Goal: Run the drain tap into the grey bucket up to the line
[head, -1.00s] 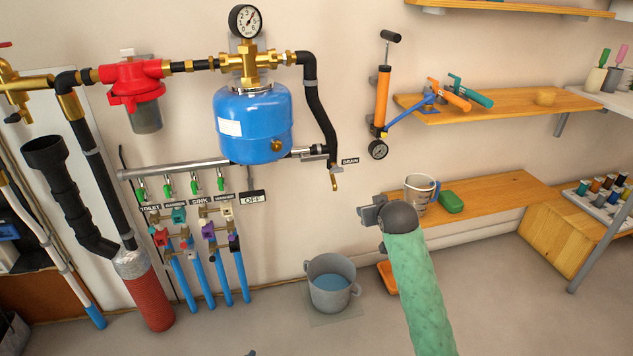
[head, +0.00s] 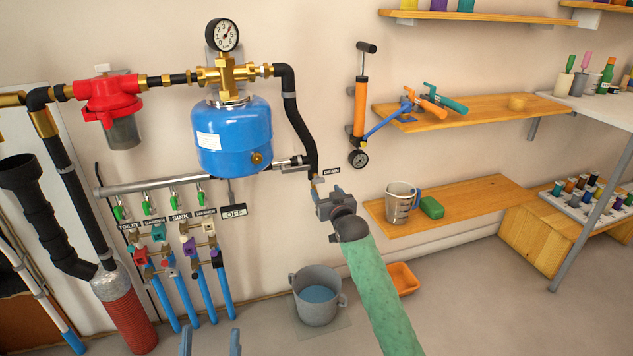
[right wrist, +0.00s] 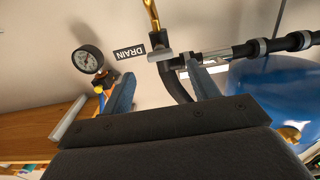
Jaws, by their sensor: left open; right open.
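The drain tap hangs at the end of the black pipe under the DRAIN label (head: 332,172). In the right wrist view its brass spout (right wrist: 152,14) and grey lever (right wrist: 161,56) show between and just beyond my fingers. My right gripper (head: 322,194) is open at the tap and partly hides it in the head view; its fingers also show in the right wrist view (right wrist: 160,88). I cannot tell whether they touch it. The grey bucket (head: 301,288) stands on the floor below, with blue water inside; no fill line is discernible. My left gripper (head: 211,343) is open and empty at the bottom edge.
A blue tank (head: 232,140) with a gauge (head: 223,35) sits left of the tap. An orange pump (head: 359,108) hangs to its right. A low wooden shelf holds a measuring jug (head: 400,203) and a green sponge (head: 432,208). An orange tray (head: 403,278) lies near the bucket.

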